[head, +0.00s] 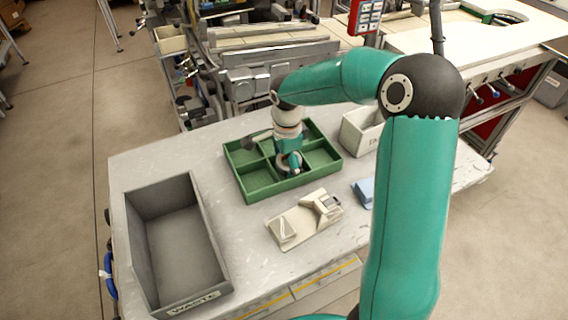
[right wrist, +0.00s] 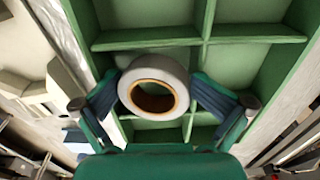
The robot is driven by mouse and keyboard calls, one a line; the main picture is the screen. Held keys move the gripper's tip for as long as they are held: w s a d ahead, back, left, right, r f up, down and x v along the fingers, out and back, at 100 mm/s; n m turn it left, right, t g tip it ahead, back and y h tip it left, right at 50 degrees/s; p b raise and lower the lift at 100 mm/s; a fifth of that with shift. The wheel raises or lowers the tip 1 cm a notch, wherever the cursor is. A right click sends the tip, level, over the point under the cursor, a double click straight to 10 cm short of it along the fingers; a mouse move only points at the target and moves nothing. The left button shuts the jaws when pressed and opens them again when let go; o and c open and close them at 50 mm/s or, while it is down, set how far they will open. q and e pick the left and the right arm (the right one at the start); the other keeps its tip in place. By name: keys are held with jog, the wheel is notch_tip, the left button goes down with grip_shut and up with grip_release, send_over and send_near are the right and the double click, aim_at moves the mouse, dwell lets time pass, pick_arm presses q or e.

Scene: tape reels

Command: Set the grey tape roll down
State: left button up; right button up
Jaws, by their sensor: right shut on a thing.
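The grey tape roll (right wrist: 150,65), a light ring with a brown core, is between the two fingers of my right gripper (right wrist: 155,85) in the right wrist view. The gripper is shut on it. Beneath is the green divided tray (right wrist: 205,40); whether the roll touches it I cannot tell. In the head view my right gripper (head: 289,164) points down over the middle of the tray (head: 258,178), near its dividers. The roll is mostly hidden there by the gripper. The tray compartments I can see look empty. My left gripper is not in view.
A grey bin labelled WASTE (head: 178,235) stands at the table's left. A beige device (head: 305,219) sits in front of the tray. A white box (head: 360,132) and a blue item (head: 364,190) are to the right. Bare table lies between bin and tray.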

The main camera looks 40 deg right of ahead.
jog(key=o, duration=1.2)
jog(key=shift+s+a+f+g, duration=0.15)
jog(key=shift+s+f, duration=0.15)
jog(key=shift+f, duration=0.2)
jog(key=shift+s+a+f+g, duration=0.15)
jog(key=shift+s+f, duration=0.1)
jog(key=shift+f, duration=0.25)
jog(key=shift+d, duration=0.1)
jog(key=shift+r, duration=0.15)
jog(key=shift+r+p, duration=0.25)
jog(key=shift+p, duration=0.2)
jog(key=shift+w+d+r+p, duration=0.1)
jog(key=shift+r+p, duration=0.05)
jog(key=shift+r, duration=2)
jog(key=shift+w+r+p, duration=0.15)
jog(key=shift+r+p, duration=0.05)
jog(key=shift+r, duration=1.9)
jog(key=shift+w+d+r+p, duration=0.1)
jog(key=shift+r+p, duration=0.05)
jog(key=shift+r, duration=2)
